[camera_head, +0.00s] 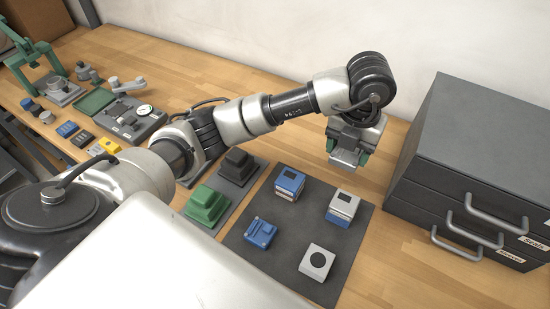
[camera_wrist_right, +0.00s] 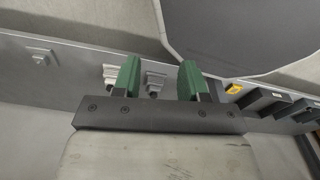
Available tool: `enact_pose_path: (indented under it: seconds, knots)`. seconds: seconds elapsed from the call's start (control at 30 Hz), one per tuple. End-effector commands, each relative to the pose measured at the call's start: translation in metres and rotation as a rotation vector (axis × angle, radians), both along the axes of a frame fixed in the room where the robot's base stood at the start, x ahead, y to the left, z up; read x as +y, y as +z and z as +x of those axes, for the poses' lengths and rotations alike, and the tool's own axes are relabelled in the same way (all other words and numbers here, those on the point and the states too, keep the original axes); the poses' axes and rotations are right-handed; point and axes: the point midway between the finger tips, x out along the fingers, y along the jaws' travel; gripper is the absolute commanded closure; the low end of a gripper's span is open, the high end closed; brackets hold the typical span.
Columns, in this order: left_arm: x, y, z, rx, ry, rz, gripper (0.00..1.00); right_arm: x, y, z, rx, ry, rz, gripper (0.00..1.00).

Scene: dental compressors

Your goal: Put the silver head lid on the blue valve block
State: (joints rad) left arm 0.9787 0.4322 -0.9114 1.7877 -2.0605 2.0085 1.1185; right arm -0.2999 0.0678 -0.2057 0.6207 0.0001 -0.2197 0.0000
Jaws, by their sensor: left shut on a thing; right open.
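My left gripper (camera_head: 348,142) is shut on a silver piece (camera_head: 344,158), which looks like the head lid. It holds this above the back right of the dark mat (camera_head: 285,225); the fingers hide part of it. Below and apart stands a block with a silver top and blue band (camera_head: 342,208). A blue-and-silver block (camera_head: 289,183) stands to its left. A lower blue block (camera_head: 261,232) sits at the mat's front left. I cannot tell which is the valve block. My right gripper (camera_wrist_right: 159,80) is open and empty in the right wrist view.
A silver block with a dark round top (camera_head: 318,262) sits at the mat's front right. Green (camera_head: 206,207) and black (camera_head: 238,168) stepped blocks are left of the mat. A dark drawer cabinet (camera_head: 465,170) stands right. Tools and a green press (camera_head: 32,60) fill the left bench.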

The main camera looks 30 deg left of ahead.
Motion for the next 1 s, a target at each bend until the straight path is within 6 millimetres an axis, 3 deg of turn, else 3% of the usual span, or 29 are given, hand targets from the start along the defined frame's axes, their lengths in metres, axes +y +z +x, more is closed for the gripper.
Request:
enact_pose_path:
  seconds: [0.13,0.3,0.53,0.73,1.0]
  knots:
    - [0.019,-0.013,-0.008,0.005,0.005,0.001,0.66,-0.009,0.004,0.0,-0.001,-0.002,-0.012,0.57]
    - [0.058,-0.034,-0.02,0.006,0.007,0.005,0.66,-0.018,0.016,0.001,-0.001,-0.005,-0.023,0.57]
    - [0.099,-0.061,-0.032,0.004,0.005,0.004,0.66,-0.019,0.027,0.0,0.0,-0.003,-0.024,0.57]
    - [0.109,-0.073,-0.035,0.003,0.001,0.001,0.66,-0.01,0.031,0.0,0.0,-0.003,-0.013,0.57]
    - [0.108,-0.107,-0.035,0.002,0.002,0.001,0.66,-0.003,0.041,0.0,0.001,-0.001,-0.004,0.57]
